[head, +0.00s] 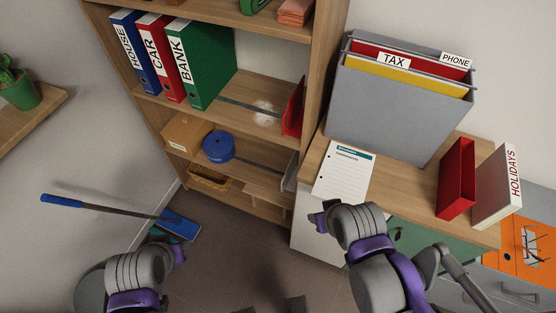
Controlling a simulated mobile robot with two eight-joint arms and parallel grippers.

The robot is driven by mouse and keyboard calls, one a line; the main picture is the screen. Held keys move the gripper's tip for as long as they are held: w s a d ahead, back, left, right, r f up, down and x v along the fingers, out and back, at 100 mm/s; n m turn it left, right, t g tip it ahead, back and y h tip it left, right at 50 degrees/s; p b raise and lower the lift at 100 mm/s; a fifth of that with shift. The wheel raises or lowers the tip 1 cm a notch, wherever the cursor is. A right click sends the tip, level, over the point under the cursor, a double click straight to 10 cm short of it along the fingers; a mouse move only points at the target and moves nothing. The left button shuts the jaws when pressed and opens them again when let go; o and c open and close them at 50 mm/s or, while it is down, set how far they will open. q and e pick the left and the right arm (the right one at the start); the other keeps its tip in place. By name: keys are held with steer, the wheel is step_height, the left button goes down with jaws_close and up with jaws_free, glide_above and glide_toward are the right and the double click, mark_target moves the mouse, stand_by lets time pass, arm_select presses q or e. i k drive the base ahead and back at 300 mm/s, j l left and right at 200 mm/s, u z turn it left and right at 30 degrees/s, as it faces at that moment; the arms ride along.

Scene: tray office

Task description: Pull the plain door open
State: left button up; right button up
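A low wooden-topped cabinet (410,187) stands at the right. Its plain pale door (312,238) shows at the left of the front, beside a green door (440,242) with a small dark handle. Both look closed, and my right arm hides much of the pale front. My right arm reaches up in front of the cabinet, with a dark end part (318,217) near the pale door; I cannot make out its fingers. My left arm is low at the left, and its gripper does not show. Small dark parts at the bottom edge are cut off and cannot be identified.
Floor (235,245) between is clear.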

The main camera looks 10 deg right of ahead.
mark_target(305, 238)
steer(key=k+l+z, duration=0.2)
steer(key=z, duration=0.15)
steer(key=k+l+z, duration=0.2)
steer(key=l+z, duration=0.15)
